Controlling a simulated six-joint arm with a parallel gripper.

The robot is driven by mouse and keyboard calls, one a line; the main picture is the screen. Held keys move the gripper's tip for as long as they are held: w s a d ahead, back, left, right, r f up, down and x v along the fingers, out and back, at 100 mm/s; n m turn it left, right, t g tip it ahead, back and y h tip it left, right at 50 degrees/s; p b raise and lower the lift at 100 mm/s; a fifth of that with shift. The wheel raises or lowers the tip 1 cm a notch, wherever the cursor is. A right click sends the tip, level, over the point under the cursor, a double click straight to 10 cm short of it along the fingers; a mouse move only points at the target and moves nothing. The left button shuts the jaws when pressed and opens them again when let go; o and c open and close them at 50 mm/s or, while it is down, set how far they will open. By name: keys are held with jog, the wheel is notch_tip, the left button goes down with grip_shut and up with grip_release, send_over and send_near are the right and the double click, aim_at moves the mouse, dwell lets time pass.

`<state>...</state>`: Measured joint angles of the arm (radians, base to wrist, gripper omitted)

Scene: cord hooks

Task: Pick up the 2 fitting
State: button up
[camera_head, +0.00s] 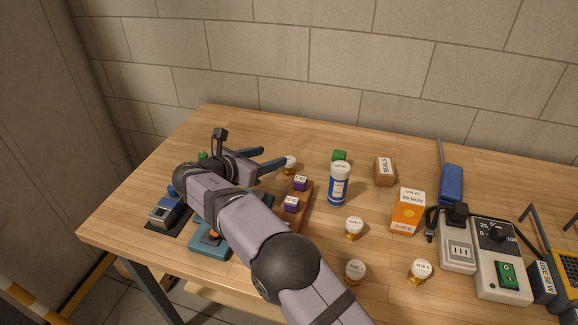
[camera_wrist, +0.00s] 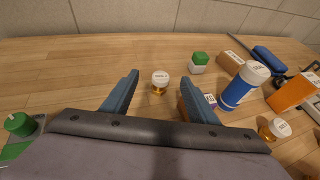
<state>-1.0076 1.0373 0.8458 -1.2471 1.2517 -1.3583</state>
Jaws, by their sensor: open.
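Several small brass fittings with white labelled caps stand upright on the table. One fitting (camera_head: 290,162) is at the far tip of my gripper (camera_head: 275,156); its label is too small to read surely. In the wrist view this fitting (camera_wrist: 160,82) stands centred in the gap between the two blue fingertips of my gripper (camera_wrist: 159,77), with neither finger seen touching it. My gripper is open and empty. Other fittings stand at the front middle (camera_head: 354,228), below it (camera_head: 355,270), and to the right (camera_head: 421,270); their numbers are hard to read.
A brown block with purple labelled pieces (camera_head: 292,205) lies just right of my gripper. A blue bottle (camera_head: 339,185), a green-topped block (camera_head: 340,156), a SEALS box (camera_head: 385,172) and a juice carton (camera_head: 408,211) stand further right. Devices crowd the right edge.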

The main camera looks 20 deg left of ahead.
notch_tip(320, 180, down, 3)
jog(key=shift+f, duration=0.15)
jog(key=shift+d+p+x, duration=0.15)
jog(key=shift+p+x, duration=0.45)
jog(key=shift+x, duration=1.25)
jog(key=shift+d+p+x, duration=0.15)
jog(key=shift+p+x, duration=0.4)
jog(key=shift+x, duration=1.3)
jog(key=shift+s, duration=0.15)
jog(key=shift+c, duration=0.4)
jog(key=c, duration=1.1)
notch_tip(320, 180, up, 10)
jog(key=shift+f+b, duration=0.1)
jog(key=shift+b, duration=0.5)
